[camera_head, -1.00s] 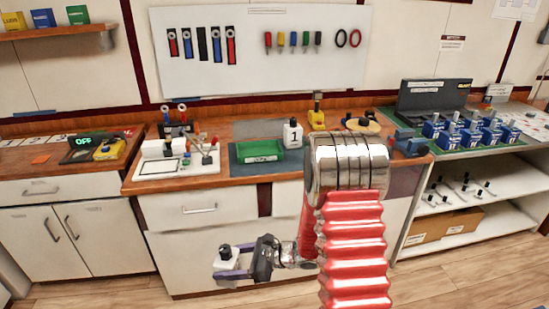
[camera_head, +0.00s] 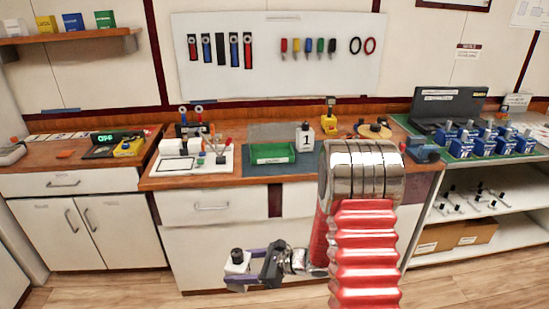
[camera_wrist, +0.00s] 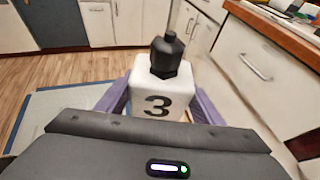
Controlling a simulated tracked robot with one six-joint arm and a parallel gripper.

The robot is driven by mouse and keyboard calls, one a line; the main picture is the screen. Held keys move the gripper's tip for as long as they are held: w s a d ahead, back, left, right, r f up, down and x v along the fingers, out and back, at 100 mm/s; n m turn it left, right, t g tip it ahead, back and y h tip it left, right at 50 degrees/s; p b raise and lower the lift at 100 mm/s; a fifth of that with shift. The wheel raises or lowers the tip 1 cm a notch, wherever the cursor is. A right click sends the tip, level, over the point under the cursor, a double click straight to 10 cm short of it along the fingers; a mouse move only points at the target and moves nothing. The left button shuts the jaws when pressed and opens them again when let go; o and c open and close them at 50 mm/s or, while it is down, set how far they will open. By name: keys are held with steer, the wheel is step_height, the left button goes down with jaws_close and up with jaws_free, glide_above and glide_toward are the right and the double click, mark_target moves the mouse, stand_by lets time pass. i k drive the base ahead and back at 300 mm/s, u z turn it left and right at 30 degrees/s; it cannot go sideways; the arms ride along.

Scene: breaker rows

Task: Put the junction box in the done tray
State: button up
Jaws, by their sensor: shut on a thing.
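My gripper (camera_head: 240,276) is low in front of the white cabinet, below the counter top. Its purple fingers are shut on a white junction box (camera_head: 236,263) with a black knob on top. The wrist view shows this box (camera_wrist: 158,98) upright between the fingers, with a black "3" on its front. A green tray (camera_head: 272,160) stands on the counter, above and to the right of my gripper in the head view. Its label is too small to read, so I cannot confirm it is the done tray. No box shows in it.
A white box marked "1" (camera_head: 305,138) stands just right of the green tray. A white board with small parts (camera_head: 190,160) lies to its left. The counter's front edge (camera_head: 240,181) is above my gripper. Blue devices (camera_head: 485,142) stand at the right.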

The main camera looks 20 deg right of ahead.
mark_target(271, 153)
steer(key=u, duration=0.1)
steer(key=i, duration=0.95)
steer(key=z, duration=0.1)
